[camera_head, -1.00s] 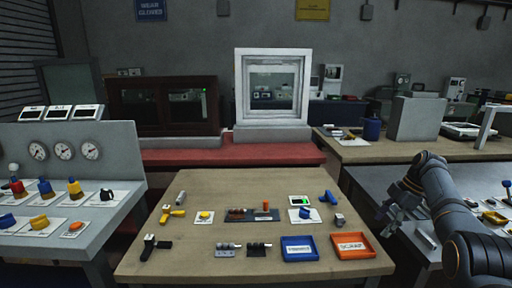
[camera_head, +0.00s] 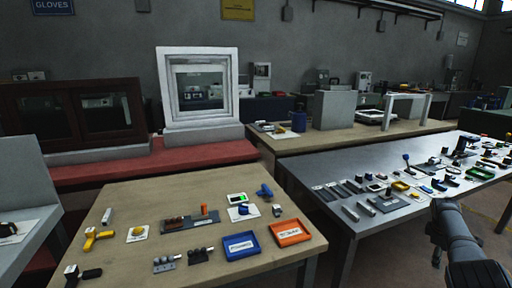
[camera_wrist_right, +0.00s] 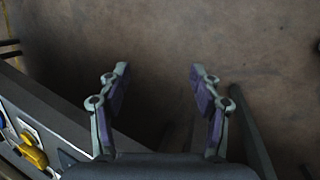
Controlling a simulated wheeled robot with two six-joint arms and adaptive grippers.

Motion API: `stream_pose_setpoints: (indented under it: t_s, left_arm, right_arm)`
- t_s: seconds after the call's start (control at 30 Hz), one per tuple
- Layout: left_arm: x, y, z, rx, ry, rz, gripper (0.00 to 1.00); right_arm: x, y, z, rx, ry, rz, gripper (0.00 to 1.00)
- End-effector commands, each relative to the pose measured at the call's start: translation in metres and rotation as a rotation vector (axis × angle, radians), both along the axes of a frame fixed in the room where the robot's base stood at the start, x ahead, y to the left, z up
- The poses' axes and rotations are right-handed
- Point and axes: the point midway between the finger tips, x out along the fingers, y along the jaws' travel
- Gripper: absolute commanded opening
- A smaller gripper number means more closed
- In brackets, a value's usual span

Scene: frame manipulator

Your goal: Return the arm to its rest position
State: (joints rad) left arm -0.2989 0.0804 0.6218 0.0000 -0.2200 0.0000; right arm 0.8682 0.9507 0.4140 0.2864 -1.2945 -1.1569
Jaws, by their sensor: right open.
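My right arm (camera_head: 458,238) shows at the lower right of the head view, in front of the grey right-hand table. My right gripper (camera_head: 436,243) is small and partly hidden by the arm's own links there. In the right wrist view, its two fingers (camera_wrist_right: 158,72) are spread wide with nothing between them. Below them is bare brown floor. My left arm and left gripper are in no view.
The grey table (camera_head: 345,248) beside the arm holds many small parts; its edge and a yellow part (camera_wrist_right: 34,157) show at the wrist view's lower left. A wooden table (camera_head: 215,277) with a blue tray (camera_head: 241,246) and orange tray (camera_head: 290,233) stands left.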

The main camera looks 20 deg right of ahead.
Motion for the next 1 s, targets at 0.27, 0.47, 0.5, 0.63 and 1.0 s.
stream_pose_setpoints:
  t_s: [0.27, 0.47, 0.5, 0.63, 1.0]
  left_arm:
    - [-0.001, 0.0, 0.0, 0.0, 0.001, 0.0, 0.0]
    - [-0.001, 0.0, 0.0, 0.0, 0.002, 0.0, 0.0]
    - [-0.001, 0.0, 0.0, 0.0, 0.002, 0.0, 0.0]
    - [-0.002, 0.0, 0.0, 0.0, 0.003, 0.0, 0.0]
    - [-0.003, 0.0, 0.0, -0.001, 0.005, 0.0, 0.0]
  right_arm:
    - [-0.11, -0.073, -0.106, -0.471, -0.04, -0.101, 0.64]
    - [-0.163, -0.08, -0.148, -0.559, -0.158, -0.026, 0.64]
    - [-0.173, -0.079, -0.154, -0.559, -0.178, -0.01, 0.64]
    - [-0.204, -0.07, -0.175, -0.53, -0.236, 0.037, 0.64]
    - [-0.251, 0.039, -0.296, -0.321, -0.258, -0.034, 0.64]
